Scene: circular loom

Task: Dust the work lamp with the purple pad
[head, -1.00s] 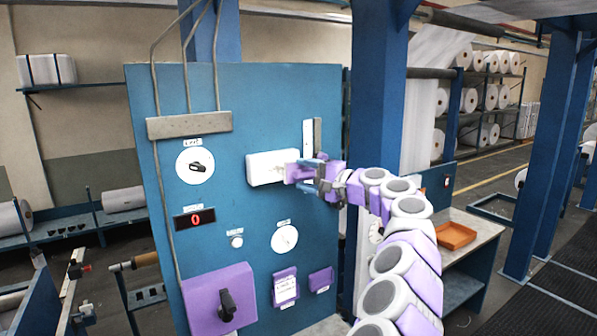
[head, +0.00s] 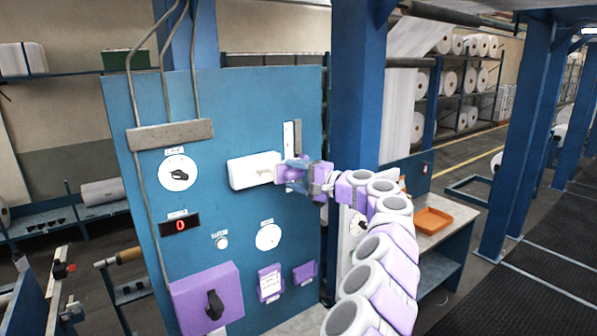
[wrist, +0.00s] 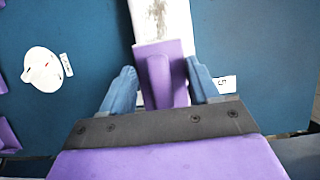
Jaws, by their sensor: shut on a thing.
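The work lamp appears to be the long white box (head: 254,171) fixed level on the blue panel; it also shows in the wrist view (wrist: 163,18), with a dark speckled patch on its face. My gripper (head: 292,170) is at the lamp's right end. It is shut on the purple pad (wrist: 150,58), whose raised handle lies between the blue fingers. In the wrist view the pad covers the lamp's near end. I cannot tell whether the pad touches the lamp. In the head view my fingers hide most of the pad.
The blue panel (head: 130,110) carries a dial (head: 178,170), a red display (head: 180,225), a round gauge (head: 268,237) and a purple switch box (head: 190,290). A vertical slotted bracket (head: 291,140) stands behind my gripper. An orange tray (head: 433,220) sits on the bench at right.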

